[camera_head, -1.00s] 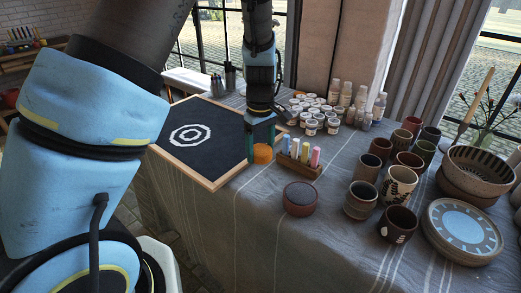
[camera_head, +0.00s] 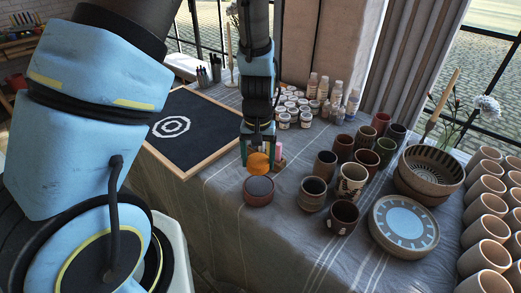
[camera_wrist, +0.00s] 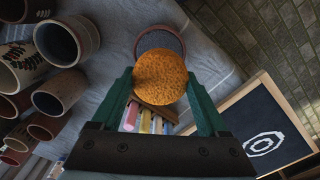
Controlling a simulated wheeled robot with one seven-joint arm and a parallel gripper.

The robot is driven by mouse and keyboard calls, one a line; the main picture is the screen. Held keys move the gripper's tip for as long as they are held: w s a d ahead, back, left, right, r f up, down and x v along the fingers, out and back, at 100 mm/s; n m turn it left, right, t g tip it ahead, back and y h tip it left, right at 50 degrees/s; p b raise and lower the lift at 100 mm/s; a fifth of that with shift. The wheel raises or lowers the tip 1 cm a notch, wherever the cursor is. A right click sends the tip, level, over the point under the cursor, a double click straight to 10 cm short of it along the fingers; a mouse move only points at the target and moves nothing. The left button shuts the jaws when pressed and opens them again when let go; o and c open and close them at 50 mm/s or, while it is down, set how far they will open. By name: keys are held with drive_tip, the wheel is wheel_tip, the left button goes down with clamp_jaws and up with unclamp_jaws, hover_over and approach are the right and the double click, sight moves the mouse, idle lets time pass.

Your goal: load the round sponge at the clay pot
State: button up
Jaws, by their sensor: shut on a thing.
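The round orange sponge (camera_head: 258,163) is held between the green fingers of my gripper (camera_head: 258,150). In the wrist view the sponge (camera_wrist: 160,78) sits between the two fingertips (camera_wrist: 160,85), its porous face towards the camera. The clay pot (camera_head: 258,192) is a low, round, reddish-brown pot with a dark top, standing on the cloth. The sponge appears just above and behind the pot's far rim in the head view; I cannot tell the exact gap. In the wrist view the pot (camera_wrist: 160,38) is partly hidden behind the sponge.
The chalk holder (camera_wrist: 155,112) is close behind the sponge and mostly hidden in the head view. Several cups (camera_head: 313,190) stand to the pot's right, with a blue-patterned plate (camera_head: 403,252) beyond. A framed dark board (camera_head: 195,155) lies left. Cloth in front of the pot is clear.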

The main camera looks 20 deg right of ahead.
sight(259, 185)
drive_tip(key=shift+f+b, duration=2.55)
drive_tip(key=shift+f, duration=0.5)
drive_tip(key=shift+f+b, duration=0.3)
drive_tip(key=shift+f, duration=0.25)
drive_tip(key=shift+r+p, duration=3)
drive_tip(key=shift+r, duration=0.55)
